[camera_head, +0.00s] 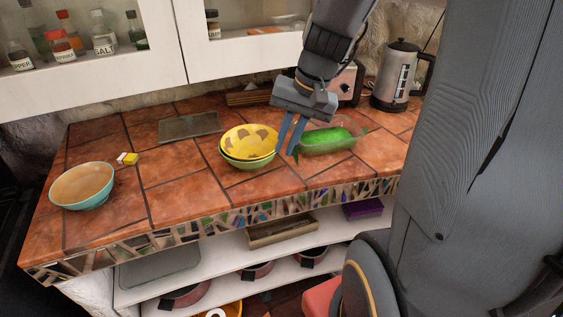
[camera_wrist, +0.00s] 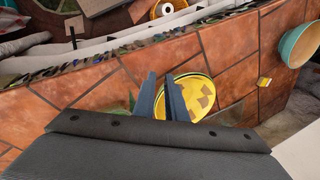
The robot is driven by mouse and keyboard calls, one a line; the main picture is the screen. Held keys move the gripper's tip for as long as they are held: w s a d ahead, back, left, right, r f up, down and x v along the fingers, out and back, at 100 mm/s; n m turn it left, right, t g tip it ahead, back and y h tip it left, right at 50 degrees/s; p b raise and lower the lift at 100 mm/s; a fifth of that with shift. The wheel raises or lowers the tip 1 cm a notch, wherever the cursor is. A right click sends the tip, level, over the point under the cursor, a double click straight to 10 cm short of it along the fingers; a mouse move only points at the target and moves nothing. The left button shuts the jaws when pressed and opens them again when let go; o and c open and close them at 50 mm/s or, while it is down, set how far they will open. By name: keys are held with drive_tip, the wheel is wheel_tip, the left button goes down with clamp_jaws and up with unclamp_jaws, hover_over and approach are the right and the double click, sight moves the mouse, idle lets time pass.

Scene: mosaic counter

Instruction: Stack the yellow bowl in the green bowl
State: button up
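The yellow bowl (camera_head: 249,139), with brownish patches inside, sits in the green bowl (camera_head: 248,163) on the tiled counter. The green bowl shows only as a rim and outer side below the yellow one. In the wrist view the yellow bowl (camera_wrist: 200,92) lies right behind the fingers, which hide part of it. My gripper (camera_head: 288,152) points down just right of the two bowls. Its two blue-grey fingers (camera_wrist: 161,82) are apart with nothing seen held between them. Whether a finger touches the bowl rim, I cannot tell.
A clear dish with green contents (camera_head: 329,137) stands close to the right of my gripper. A teal and orange bowl (camera_head: 82,186) is at far left, near a small yellow-white block (camera_head: 128,159). A grey tray (camera_head: 190,127), toaster (camera_head: 348,84) and kettle (camera_head: 397,76) stand behind.

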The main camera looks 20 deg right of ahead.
drive_tip(key=s+a+f+n+h, duration=0.2)
drive_tip(key=s+a+f+n, duration=0.2)
drive_tip(key=s+f+n, duration=0.1)
drive_tip(key=shift+s+a+f+n+g+h, duration=0.3)
drive_tip(key=shift+s+n+g, duration=0.15)
drive_tip(key=shift+s, duration=0.3)
